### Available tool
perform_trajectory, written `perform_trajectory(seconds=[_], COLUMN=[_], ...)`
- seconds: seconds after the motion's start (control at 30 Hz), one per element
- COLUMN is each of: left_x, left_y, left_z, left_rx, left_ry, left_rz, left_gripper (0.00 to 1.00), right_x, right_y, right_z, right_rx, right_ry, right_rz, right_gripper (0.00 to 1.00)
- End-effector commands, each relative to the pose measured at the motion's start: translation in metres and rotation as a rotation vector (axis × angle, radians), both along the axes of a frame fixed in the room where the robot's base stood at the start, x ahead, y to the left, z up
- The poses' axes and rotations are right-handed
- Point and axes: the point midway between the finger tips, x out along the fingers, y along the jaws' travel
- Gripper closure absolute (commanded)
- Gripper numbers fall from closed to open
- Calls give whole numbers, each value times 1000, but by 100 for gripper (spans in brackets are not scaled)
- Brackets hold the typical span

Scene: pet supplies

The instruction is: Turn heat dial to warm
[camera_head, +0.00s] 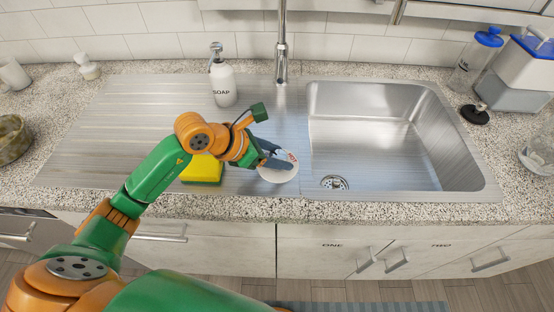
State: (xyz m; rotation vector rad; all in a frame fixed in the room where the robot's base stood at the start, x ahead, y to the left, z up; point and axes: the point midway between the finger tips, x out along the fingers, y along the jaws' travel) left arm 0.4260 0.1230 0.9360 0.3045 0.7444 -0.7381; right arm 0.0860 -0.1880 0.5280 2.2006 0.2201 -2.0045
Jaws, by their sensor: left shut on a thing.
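A small white round piece (279,177) with a red mark lies on the metal drainboard, left of the sink basin. It may be the heat dial, but its markings are too small to read. My left gripper (282,161) reaches over it from the left, with its dark fingers shut on it. The fingers cover part of its upper face, so its setting cannot be told. My right gripper is not in view.
A yellow and green sponge (202,170) lies just left, partly behind my left arm. A white soap bottle (223,84) and the tap (282,40) stand behind. The sink basin (375,150) on the right is empty. Containers stand at the far right.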

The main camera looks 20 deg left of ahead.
Motion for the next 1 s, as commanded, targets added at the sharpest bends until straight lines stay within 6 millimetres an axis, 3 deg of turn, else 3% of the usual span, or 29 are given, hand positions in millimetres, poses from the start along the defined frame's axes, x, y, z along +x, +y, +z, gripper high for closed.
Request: perform_trajectory(seconds=[0.03, 0.4, 1.0], left_x=[2, 2, 1], left_y=[2, 0, -1], left_z=[-5, -3, 0], left_rx=[1, -1, -1], left_ry=[-7, -6, -4], left_rz=[-35, -381, -736], left_gripper=[100, 100, 100], right_x=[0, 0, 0], right_y=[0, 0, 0], right_z=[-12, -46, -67], right_rx=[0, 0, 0], right_ry=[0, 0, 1], right_rz=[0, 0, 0], right_gripper=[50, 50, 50])
